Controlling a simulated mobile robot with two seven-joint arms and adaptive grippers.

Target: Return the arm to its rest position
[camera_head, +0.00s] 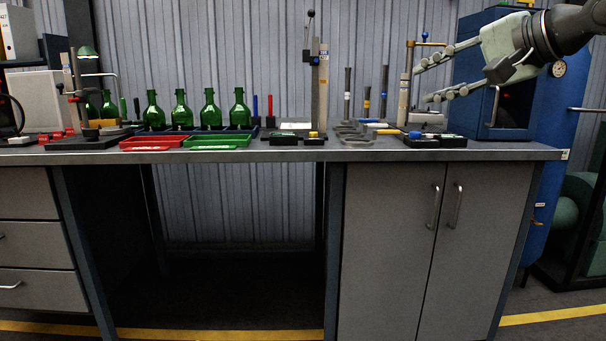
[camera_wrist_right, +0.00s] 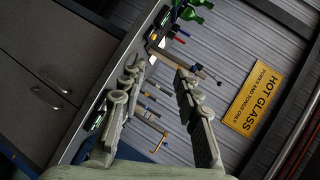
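My right gripper (camera_head: 424,82) comes in from the upper right in the head view, above the right end of the workbench (camera_head: 400,154). Its two fingers are spread apart with nothing between them. In the right wrist view the gripper (camera_wrist_right: 164,68) also shows open, with the bench tools beyond the fingers and apart from them. The right arm (camera_head: 570,30) reaches in raised, in front of the blue cabinet. My left gripper and left arm are not in view.
Green bottles (camera_head: 181,108) stand along the bench behind a red tray (camera_head: 152,142) and a green tray (camera_head: 217,141). An upright post stand (camera_head: 405,100) is close to the right gripper's fingers. A blue cabinet (camera_head: 467,88) stands behind. A yellow sign (camera_wrist_right: 252,94) hangs on the wall.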

